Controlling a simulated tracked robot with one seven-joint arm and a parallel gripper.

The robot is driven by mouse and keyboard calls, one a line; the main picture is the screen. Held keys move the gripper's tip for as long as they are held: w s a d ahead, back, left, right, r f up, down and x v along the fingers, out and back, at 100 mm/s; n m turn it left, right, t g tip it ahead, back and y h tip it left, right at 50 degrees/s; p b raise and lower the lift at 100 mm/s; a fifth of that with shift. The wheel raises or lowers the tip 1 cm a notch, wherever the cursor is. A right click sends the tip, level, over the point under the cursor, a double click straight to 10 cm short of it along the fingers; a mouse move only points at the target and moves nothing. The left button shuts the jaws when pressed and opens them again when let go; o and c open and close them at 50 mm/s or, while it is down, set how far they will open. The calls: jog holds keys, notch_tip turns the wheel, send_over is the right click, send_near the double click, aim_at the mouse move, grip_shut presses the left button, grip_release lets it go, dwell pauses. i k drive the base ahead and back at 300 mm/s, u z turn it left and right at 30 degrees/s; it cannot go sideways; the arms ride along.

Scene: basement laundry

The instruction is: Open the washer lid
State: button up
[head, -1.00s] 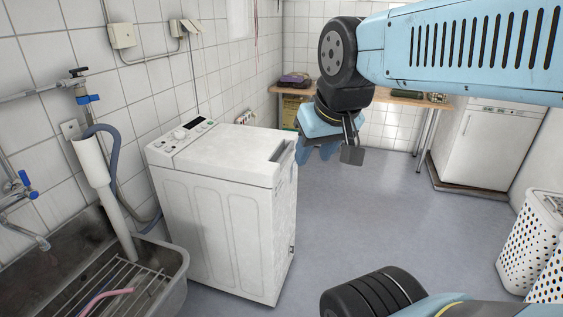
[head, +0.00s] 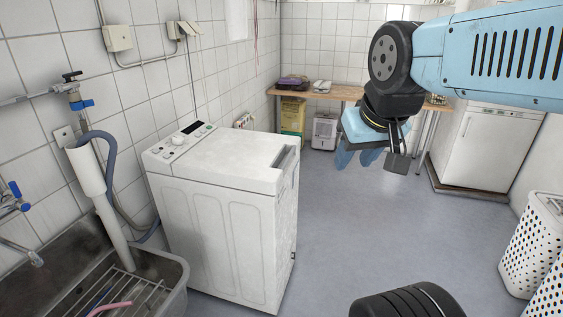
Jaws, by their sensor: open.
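The white top-loading washer (head: 222,220) stands against the tiled wall left of centre. Its lid (head: 225,160) is flat and closed on top, with a recessed handle (head: 284,157) at the right edge. A control panel (head: 182,138) with a dial and dark display lies at the lid's back left. My gripper (head: 358,157) hangs in the air to the right of the washer, apart from it, with its blue fingers pointing down. The fingers are partly overlapped in this view, with a gap showing between them; nothing is seen held.
A metal sink (head: 165,270) with a rack and grey hose stands at the front left. A wooden table (head: 335,92) and a white dehumidifier (head: 325,131) are at the back. A white fridge (head: 487,148) and perforated baskets (head: 533,245) stand at right. The floor (head: 340,230) right of the washer is clear.

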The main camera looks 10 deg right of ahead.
aim_at(259, 162)
jog(key=z, duration=0.05)
jog(key=i, duration=1)
jog(key=u, duration=0.05)
